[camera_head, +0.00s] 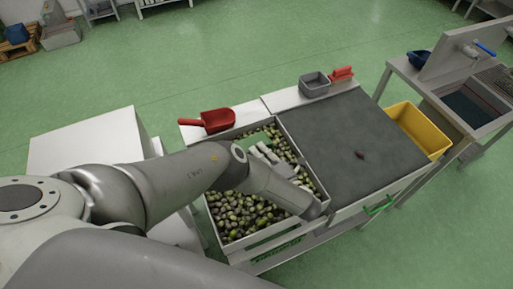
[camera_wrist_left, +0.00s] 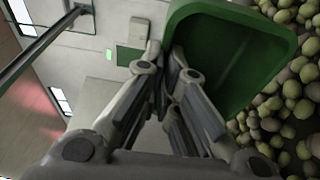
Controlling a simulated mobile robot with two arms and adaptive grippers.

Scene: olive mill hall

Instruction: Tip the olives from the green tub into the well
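The well (camera_head: 301,160) is a light-walled bin with a broad layer of green and dark olives (camera_head: 243,215) in it. My left arm reaches across it from the left. My left gripper (camera_head: 265,152) is over the well's far part. The green tub (camera_head: 257,138) is mostly hidden behind it in the head view. In the left wrist view, the fingers (camera_wrist_left: 168,65) close on the rim of the green tub (camera_wrist_left: 240,50). The tub is tipped, its visible inside is bare green, and olives show beside it. My right gripper is out of view.
A red scoop (camera_head: 217,120) lies on the ledge behind the well. A dark worktop (camera_head: 340,140) adjoins on the right, with a grey bin (camera_head: 314,84) and a red brush-like item (camera_head: 341,73) behind. A yellow crate (camera_head: 418,130) stands at its right end.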

